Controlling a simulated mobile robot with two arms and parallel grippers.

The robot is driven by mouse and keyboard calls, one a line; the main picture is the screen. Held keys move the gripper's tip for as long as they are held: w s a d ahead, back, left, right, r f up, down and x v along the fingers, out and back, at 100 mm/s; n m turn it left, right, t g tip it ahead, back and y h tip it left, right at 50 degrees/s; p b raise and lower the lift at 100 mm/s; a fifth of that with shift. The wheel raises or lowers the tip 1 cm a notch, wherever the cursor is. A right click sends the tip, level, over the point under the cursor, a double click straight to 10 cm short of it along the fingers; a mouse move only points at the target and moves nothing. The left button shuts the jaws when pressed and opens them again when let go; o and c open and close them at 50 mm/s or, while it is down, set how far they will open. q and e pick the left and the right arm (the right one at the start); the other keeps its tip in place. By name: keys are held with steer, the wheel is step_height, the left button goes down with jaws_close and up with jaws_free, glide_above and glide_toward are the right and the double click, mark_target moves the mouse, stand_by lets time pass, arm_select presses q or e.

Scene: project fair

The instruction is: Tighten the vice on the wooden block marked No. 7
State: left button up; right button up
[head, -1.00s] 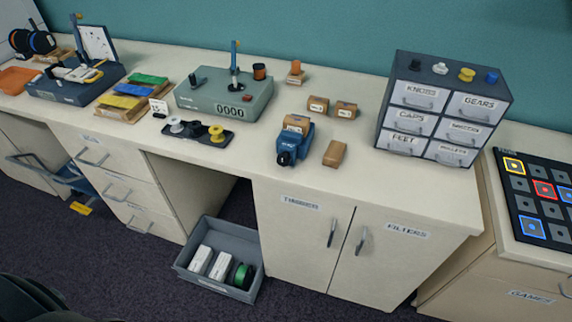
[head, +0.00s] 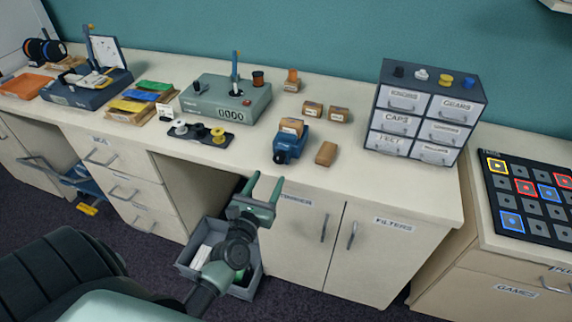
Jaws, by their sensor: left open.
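The blue vice (head: 286,151) stands near the front edge of the bench, with its dark screw end facing me. A wooden block (head: 291,127) with a pale label sits in the vice's jaws; the number is too small to read. My left gripper (head: 264,186) is open and empty, in front of the cabinet and below and left of the vice. It is apart from the vice. My right gripper is not in view.
Loose wooden blocks lie behind the vice (head: 312,109) and to its right (head: 326,153). A green counter device (head: 227,113) and a black tray of spools (head: 200,134) stand to the left. A drawer cabinet (head: 420,125) stands right. A grey crate (head: 190,257) is on the floor.

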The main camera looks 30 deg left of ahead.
mark_target(278, 160)
arm_select(q)
steer(key=p+x, duration=0.1)
steer(key=x, duration=0.6)
steer(key=shift+w+a+f, duration=0.1)
steer(key=shift+w, duration=0.25)
jaws_close()
